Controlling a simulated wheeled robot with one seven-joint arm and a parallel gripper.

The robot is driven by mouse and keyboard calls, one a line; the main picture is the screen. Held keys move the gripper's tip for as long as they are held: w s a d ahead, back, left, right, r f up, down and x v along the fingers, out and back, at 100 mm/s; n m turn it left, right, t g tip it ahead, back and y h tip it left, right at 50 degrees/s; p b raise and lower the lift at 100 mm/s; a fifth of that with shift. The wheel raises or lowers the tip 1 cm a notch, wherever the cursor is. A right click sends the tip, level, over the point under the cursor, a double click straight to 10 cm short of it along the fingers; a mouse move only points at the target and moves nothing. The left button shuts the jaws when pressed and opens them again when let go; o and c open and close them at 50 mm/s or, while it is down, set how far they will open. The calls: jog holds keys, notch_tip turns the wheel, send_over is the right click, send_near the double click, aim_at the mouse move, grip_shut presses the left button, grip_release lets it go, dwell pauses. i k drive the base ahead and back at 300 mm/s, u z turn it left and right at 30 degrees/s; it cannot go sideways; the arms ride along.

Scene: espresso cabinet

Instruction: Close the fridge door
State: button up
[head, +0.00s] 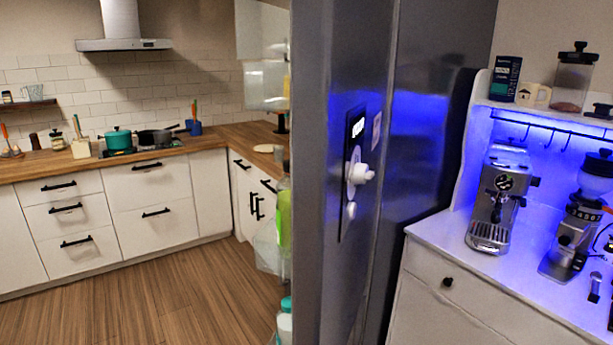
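The fridge door (313,180) stands open in the head view. Its grey edge runs from top to bottom at the middle of the picture. Its outer face, with a dispenser panel (357,126) and a white protruding part (359,173), is turned to the right. Clear shelves (264,80) and bottles show on its inner side at the left. A dark grey panel (445,80) with blue reflections stands right behind the door; I cannot tell which part of the fridge it is. The inside of the fridge is hidden. My gripper is not in view.
A white cabinet (425,285) with an espresso machine (498,195) and a grinder (580,220) stands close on the right. White kitchen drawers (75,215) line the back left. The wooden floor (170,300) at the left is clear.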

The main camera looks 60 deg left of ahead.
aim_at(340, 51)
jog(key=u, duration=1.95)
jog(key=i, duration=0.95)
jog(key=u, duration=0.15)
jog(key=k, duration=0.8)
jog(key=z, duration=0.3)
jog(key=i, duration=0.3)
jog(key=u, duration=0.05)
